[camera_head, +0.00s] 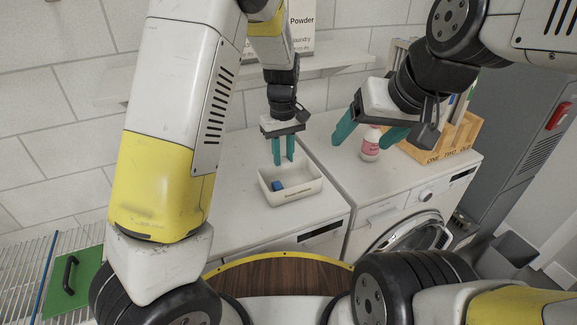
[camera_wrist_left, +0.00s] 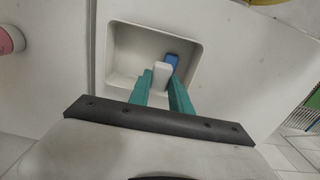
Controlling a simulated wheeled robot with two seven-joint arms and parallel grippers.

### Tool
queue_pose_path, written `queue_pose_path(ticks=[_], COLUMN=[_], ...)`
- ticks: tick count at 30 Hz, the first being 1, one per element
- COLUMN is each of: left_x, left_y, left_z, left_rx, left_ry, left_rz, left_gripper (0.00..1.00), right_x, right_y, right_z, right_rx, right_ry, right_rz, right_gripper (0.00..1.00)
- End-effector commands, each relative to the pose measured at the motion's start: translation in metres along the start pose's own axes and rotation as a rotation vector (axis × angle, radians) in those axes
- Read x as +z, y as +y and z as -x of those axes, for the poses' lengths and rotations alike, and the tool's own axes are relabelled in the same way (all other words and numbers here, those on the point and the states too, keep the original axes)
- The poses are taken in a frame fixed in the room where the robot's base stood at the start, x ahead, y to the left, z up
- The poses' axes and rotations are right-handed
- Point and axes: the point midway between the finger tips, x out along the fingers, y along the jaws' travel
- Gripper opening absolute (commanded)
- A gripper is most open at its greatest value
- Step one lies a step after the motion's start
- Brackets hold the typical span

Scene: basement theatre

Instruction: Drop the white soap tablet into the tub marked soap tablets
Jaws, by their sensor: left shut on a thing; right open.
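A white tub (camera_head: 312,187) with small, hard-to-read lettering on its front stands on the left white machine. A blue block (camera_head: 277,186) lies inside it. My left gripper (camera_head: 283,162) points down over the tub's back part. In the left wrist view, the left gripper (camera_wrist_left: 162,84) is shut on the white soap tablet (camera_wrist_left: 161,73) at its fingertips, with the tub (camera_wrist_left: 124,50) beneath and the blue block (camera_wrist_left: 171,60) beside the tablet in the picture. The tablet is not clearly visible in the head view. My right gripper (camera_head: 362,128) is open and empty above the right machine.
A white and pink bottle (camera_head: 370,145) stands on the right machine below my right gripper. A wooden crate (camera_head: 446,142) stands to its right. The left machine's top is clear around the tub.

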Motion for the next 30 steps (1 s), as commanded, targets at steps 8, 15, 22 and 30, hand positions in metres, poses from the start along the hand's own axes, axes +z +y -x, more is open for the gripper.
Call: queue_pose_path(ticks=[8, 15, 22, 30], left_x=[0.000, 0.000, 0.000, 0.000], left_y=[-0.001, 0.000, 0.000, 0.000], left_z=[-0.029, -0.034, -0.034, -0.034], left_rx=[-0.002, 0.000, 0.000, 0.000], left_ry=[-0.001, 0.000, 0.000, 0.000], left_rz=[0.000, 0.000, 0.000, 0.000], left_gripper=[0.00, 0.00, 0.38, 0.50], right_x=[0.000, 0.000, 0.000, 0.000], right_y=[0.000, 0.000, 0.000, 0.000], right_z=[0.000, 0.000, 0.000, 0.000], right_rx=[0.000, 0.000, 0.000, 0.000], right_ry=[0.000, 0.000, 0.000, 0.000], right_rz=[0.000, 0.000, 0.000, 0.000], right_gripper=[0.74, 0.74, 0.74, 0.74])
